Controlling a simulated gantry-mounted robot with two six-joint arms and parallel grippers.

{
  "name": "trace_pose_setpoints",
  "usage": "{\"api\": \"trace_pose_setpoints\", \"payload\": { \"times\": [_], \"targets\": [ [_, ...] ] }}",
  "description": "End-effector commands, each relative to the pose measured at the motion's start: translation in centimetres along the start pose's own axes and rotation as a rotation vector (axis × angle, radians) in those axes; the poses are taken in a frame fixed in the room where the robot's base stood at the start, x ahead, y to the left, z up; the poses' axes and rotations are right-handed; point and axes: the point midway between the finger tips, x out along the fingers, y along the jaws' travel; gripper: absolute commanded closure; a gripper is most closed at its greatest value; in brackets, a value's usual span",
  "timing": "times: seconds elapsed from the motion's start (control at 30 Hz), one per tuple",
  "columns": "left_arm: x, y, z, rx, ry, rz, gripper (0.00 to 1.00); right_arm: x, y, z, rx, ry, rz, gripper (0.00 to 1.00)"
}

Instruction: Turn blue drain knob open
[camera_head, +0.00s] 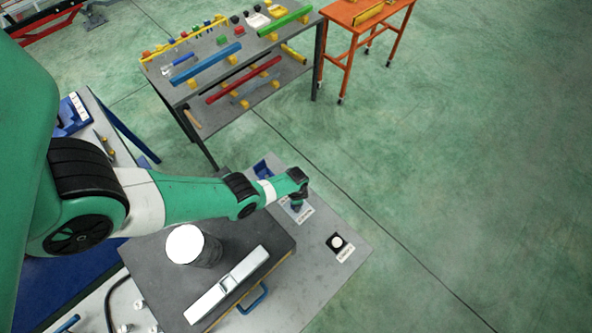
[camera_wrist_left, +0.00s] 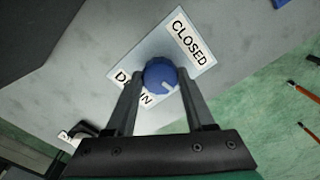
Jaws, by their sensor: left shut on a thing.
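The blue drain knob (camera_wrist_left: 160,76) sits on a white label plate (camera_wrist_left: 146,54) in the left wrist view. The plate reads "CLOSED" at its upper right and "DRAIN" at lower left, partly covered. A light mark on the knob points toward its lower right. My left gripper (camera_wrist_left: 160,85) has its two fingers on either side of the knob, shut on it. In the head view my left gripper (camera_head: 297,203) is over the label plate (camera_head: 300,213) on the grey panel, and the knob is mostly hidden beneath it. My right gripper is not in view.
A black knob with a white top (camera_head: 337,242) stands on the grey panel to the right. A dark box (camera_head: 150,262) carries a white cylinder (camera_head: 185,245) and a white bar (camera_head: 228,285) close to my arm. A grey workbench (camera_head: 225,70) with tools stands behind.

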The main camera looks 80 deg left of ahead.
Motion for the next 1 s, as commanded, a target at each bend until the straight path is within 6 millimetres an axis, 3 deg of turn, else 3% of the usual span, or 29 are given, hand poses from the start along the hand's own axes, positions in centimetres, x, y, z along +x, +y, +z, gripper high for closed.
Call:
{"api": "trace_pose_setpoints", "payload": {
  "times": [1.0],
  "targets": [
    [0.18, -0.02, 0.09, 0.965, -0.001, -0.002, 1.00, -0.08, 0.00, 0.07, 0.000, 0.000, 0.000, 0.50]
  ]
}}
